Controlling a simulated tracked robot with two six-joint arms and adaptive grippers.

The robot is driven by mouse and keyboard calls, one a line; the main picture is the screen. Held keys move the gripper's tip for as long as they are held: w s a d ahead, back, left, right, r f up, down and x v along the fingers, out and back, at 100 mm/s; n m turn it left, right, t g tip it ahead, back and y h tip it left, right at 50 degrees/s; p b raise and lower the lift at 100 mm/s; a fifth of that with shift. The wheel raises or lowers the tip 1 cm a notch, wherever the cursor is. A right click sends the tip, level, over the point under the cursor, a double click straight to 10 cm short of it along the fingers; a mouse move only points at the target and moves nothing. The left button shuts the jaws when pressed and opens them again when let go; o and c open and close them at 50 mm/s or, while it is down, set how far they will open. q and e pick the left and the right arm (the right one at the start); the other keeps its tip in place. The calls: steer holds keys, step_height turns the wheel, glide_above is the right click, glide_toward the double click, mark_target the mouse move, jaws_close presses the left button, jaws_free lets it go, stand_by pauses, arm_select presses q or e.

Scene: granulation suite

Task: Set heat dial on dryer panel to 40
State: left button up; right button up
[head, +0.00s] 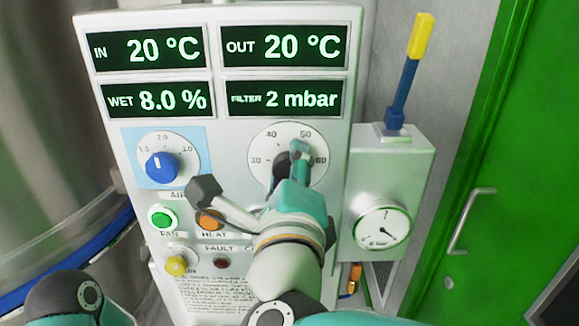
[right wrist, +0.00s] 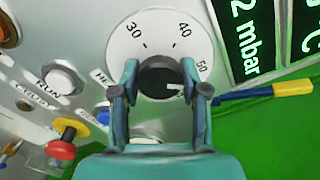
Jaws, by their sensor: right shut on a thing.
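The dryer panel (head: 215,75) faces me in the head view. Its heat dial (head: 268,144) is a white disc marked 30, 40, 50 and 60, with a black knob (right wrist: 157,77) in the middle. My right gripper (head: 291,160) is at the dial. In the right wrist view its two fingers (right wrist: 158,84) are shut on the knob from both sides. The knob's white pointer faces right there, near 50 and seemingly a little past it toward 60. The fingers hide the 60 mark in that view. My left gripper is in neither view.
The airflow dial (head: 163,164) with its blue knob is left of the heat dial. Green and orange buttons sit below. A gauge box (head: 397,160) with a yellow-ended blue lever (head: 409,75) stands close on the right. Displays read IN 20 °C and OUT 20 °C.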

steer(key=n+p, duration=0.1)
steer(key=n, duration=0.3)
steer(key=shift+a, duration=0.1)
steer(key=n+p, duration=0.1)
steer(key=n, duration=0.2)
steer(key=shift+n+p, duration=0.3)
steer(key=shift+p, duration=0.1)
steer(key=n+p, duration=0.2)
steer(key=n, duration=0.2)
steer(key=shift+f, duration=0.15)
steer(key=shift+f+n+p, duration=0.1)
steer(key=shift+n+p, duration=0.3)
steer(key=shift+n, duration=0.5)
steer(key=shift+f, duration=0.1)
steer(key=o, duration=1.1)
steer(key=shift+o, duration=0.2)
steer(key=shift+r, duration=0.25)
